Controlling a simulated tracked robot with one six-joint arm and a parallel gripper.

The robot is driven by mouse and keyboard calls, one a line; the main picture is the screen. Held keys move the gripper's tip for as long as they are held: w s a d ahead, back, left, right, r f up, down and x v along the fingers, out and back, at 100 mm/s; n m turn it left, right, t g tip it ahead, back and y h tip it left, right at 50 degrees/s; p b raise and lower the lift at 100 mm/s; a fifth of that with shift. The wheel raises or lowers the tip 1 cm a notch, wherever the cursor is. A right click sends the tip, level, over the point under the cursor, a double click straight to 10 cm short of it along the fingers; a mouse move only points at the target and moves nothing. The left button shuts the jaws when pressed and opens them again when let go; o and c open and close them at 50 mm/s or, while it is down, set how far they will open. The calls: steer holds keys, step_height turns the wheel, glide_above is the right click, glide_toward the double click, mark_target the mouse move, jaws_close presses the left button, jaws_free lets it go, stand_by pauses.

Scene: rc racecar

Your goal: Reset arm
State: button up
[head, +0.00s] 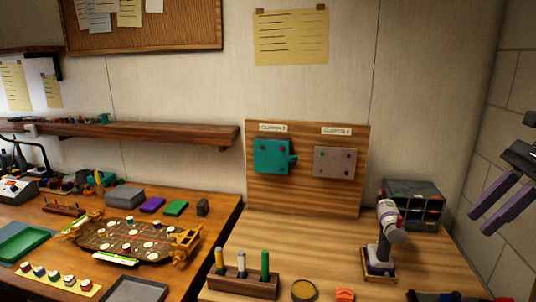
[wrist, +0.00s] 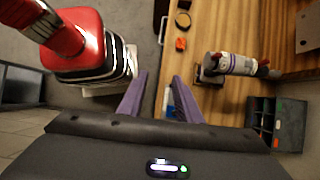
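My gripper (head: 503,203) shows at the right edge of the head view, in front of the block wall and right of the workbench. Its two purple fingers are apart, with nothing visible between them. In the wrist view my gripper (wrist: 158,98) also has its fingers spread. They lie over the workbench's edge and the floor beside it, apart from the objects on the bench. Most of the arm is outside the head view.
A white device on a stand (head: 390,222) and a dark drawer organizer (head: 425,192) stand on the right of the bench (head: 330,240). A wooden rack (head: 243,285) holds markers. A gold chassis (head: 130,236) lies on the left table. Floor (wrist: 143,40) shows beside the bench.

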steer(key=w+d+f+n+h, duration=0.2)
steer(key=d+f+n, duration=0.1)
steer(key=f, duration=0.4)
steer(key=a+f+n+h, duration=0.2)
steer(key=a+f+n, duration=0.3)
steer(key=a, duration=0.1)
steer(key=s+a+f+n+t, duration=0.1)
steer(key=s+a+n, duration=0.3)
steer(key=a, duration=0.5)
steer(key=s+a+f+n+t+h, duration=0.1)
steer(key=s+a+f+n, duration=0.2)
steer(key=a, duration=0.6)
steer(key=s+a+f+n+t, duration=0.2)
steer(key=s+a+f+n, duration=0.1)
steer(key=a, duration=0.5)
steer(key=s+n, duration=0.1)
steer(key=n, duration=0.1)
steer(key=shift+s+a+n+h, duration=0.4)
steer(key=shift+f, duration=0.1)
steer(key=shift+d, duration=0.1)
stand_by(0.6)
